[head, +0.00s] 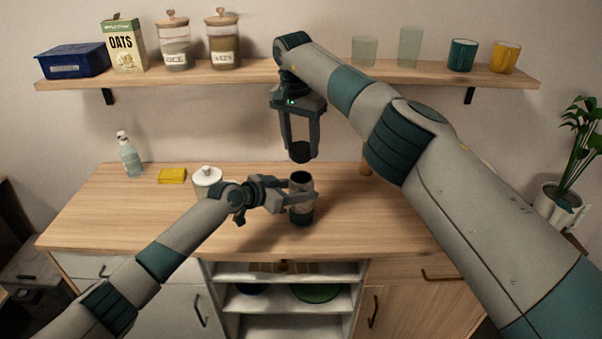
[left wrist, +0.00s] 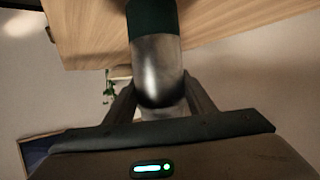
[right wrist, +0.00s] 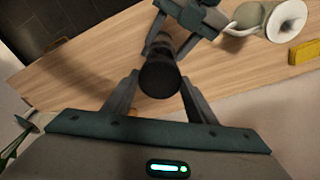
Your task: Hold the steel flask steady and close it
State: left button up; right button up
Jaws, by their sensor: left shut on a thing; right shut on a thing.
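The steel flask (head: 301,214) stands upright on the wooden counter, with a dark green lower part and an open dark mouth on top. My left gripper (head: 302,194) is shut around its upper body from the left; the flask also shows in the left wrist view (left wrist: 156,70). My right gripper (head: 301,152) points down above the flask and is shut on a dark round lid (head: 300,152). The lid is apart from the flask, a little above its mouth. In the right wrist view the lid (right wrist: 159,79) sits between the fingertips and hides the flask's mouth.
A white lidded pot (head: 207,180), a yellow sponge (head: 172,176) and a soap bottle (head: 129,156) stand left on the counter (head: 120,205). A wall shelf (head: 260,74) with jars and cups runs behind my right arm. The counter's front centre is clear.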

aim_at(301, 161)
jog(key=shift+f, duration=1.95)
jog(key=shift+f, duration=0.1)
jog(key=shift+f, duration=0.8)
jog(key=shift+f, duration=0.5)
pick_arm(q)
grip_shut()
pick_arm(e)
jog(key=m, duration=0.3)
jog(key=shift+a, duration=0.1)
jog(key=o, duration=1)
